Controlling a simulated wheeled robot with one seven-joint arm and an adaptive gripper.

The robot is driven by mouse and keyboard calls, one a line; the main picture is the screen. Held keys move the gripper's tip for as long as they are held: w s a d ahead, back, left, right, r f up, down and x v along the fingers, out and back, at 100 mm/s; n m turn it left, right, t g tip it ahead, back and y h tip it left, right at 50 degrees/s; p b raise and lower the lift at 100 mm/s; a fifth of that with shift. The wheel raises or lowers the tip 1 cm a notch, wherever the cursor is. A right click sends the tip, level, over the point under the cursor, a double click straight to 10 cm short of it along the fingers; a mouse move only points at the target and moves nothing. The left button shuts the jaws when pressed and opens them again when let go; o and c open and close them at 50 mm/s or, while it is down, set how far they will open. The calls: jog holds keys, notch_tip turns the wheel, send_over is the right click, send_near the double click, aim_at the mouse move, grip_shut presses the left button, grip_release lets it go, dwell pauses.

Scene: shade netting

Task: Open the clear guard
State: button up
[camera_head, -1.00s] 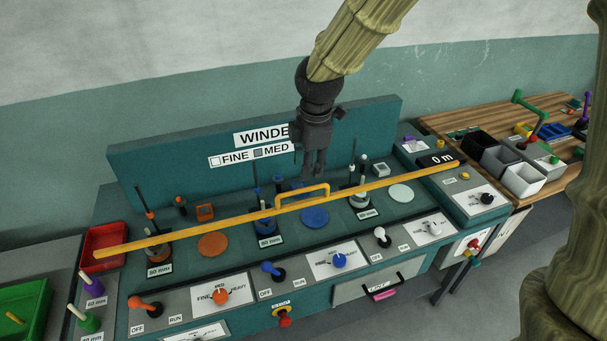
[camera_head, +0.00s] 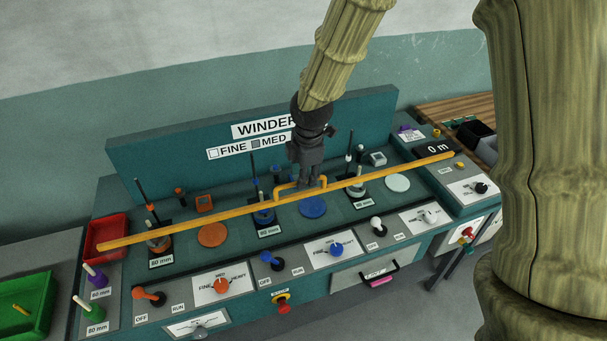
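The clear guard shows as a long yellow bar (camera_head: 200,229) running across the front of the winder, with a yellow handle (camera_head: 287,185) standing up near its middle. Its see-through panel is too faint to make out. The bar lies low over the deck. My gripper (camera_head: 309,185) points down at the handle, right of its middle. The fingertips overlap the handle in this view. I cannot tell whether they touch it or how far apart they are.
Knobs and levers line the front panel. A red tray (camera_head: 106,236) stands at the left end. The WINDER board (camera_head: 180,150) rises behind.

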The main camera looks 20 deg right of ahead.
jog(key=shift+w+f, duration=0.15)
jog(key=shift+f, duration=0.7)
grip_shut()
